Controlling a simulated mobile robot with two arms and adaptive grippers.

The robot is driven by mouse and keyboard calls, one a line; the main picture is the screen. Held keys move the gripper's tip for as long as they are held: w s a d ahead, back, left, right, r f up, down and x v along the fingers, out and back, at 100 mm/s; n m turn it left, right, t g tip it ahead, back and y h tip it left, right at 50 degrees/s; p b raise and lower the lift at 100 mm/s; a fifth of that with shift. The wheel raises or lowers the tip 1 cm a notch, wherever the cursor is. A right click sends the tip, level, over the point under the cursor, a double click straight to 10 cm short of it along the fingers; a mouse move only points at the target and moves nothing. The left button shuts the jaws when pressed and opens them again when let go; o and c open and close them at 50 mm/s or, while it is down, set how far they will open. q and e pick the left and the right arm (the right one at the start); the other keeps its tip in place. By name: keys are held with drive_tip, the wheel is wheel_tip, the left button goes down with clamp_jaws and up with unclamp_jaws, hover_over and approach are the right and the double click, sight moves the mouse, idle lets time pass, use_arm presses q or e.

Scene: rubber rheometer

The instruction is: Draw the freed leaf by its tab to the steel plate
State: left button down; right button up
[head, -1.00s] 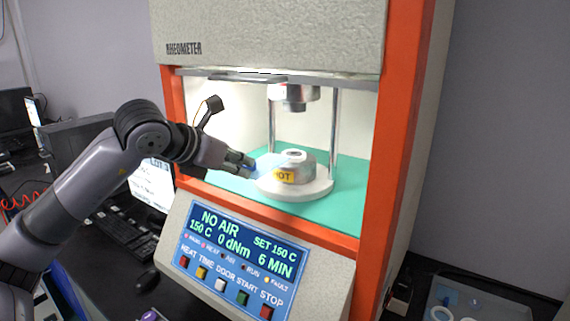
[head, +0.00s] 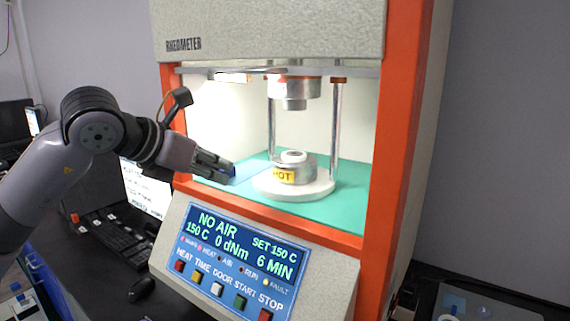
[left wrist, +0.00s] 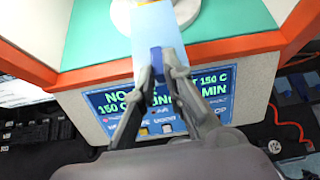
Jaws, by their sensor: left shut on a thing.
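My left gripper (head: 231,173) is shut on the dark blue tab (left wrist: 157,62) of a thin, pale blue, see-through leaf (left wrist: 160,25). In the head view the leaf (head: 252,172) reaches from my fingertips toward the die. It is raised in front of the open chamber, and its far edge is hard to make out. The lower die (head: 296,170), marked HOT, sits on a white round base (head: 318,189). I cannot pick out the steel plate for certain. My right gripper is not in view.
The rheometer's orange frame (head: 385,150) and two bright posts bound the chamber. The upper die (head: 292,90) hangs above. The control panel (head: 235,260) slopes below the opening. A keyboard (head: 105,232) and mouse lie at left. A grey tray with small parts is at lower right.

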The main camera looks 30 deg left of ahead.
use_arm(q)
drive_tip(key=s+b, duration=0.2)
drive_tip(key=s, duration=0.1)
drive_tip(key=shift+s+a+b, duration=0.15)
drive_tip(key=shift+s+b, duration=0.25)
drive_tip(key=shift+f, duration=0.1)
